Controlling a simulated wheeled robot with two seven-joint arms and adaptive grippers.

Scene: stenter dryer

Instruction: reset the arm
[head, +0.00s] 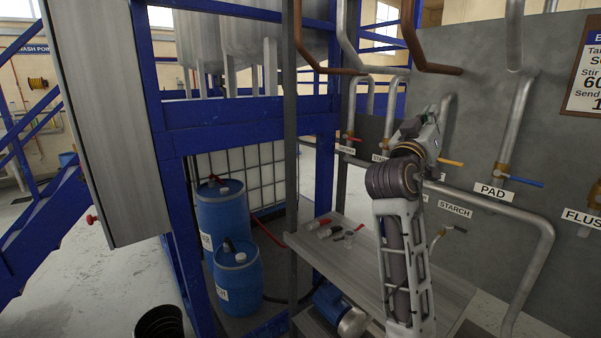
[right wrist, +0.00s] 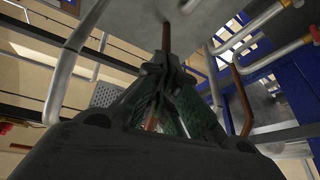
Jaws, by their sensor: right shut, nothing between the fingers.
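My right arm rises in the middle right of the head view, in front of the grey pipe panel (head: 560,85). My right gripper (head: 411,127) is at its upper end, small and partly hidden by the wrist. In the right wrist view the gripper (right wrist: 168,68) points upward, its fingers together with nothing between them. A copper pipe shows behind the fingertips; I cannot tell how far off it is. My left gripper is not in view.
The panel carries pipes and valves, including a blue handle (head: 524,182) at PAD and a yellow handle (head: 451,162). A metal bench (head: 420,283) with small items stands below. Blue drums (head: 237,279) and blue frame posts are to the left.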

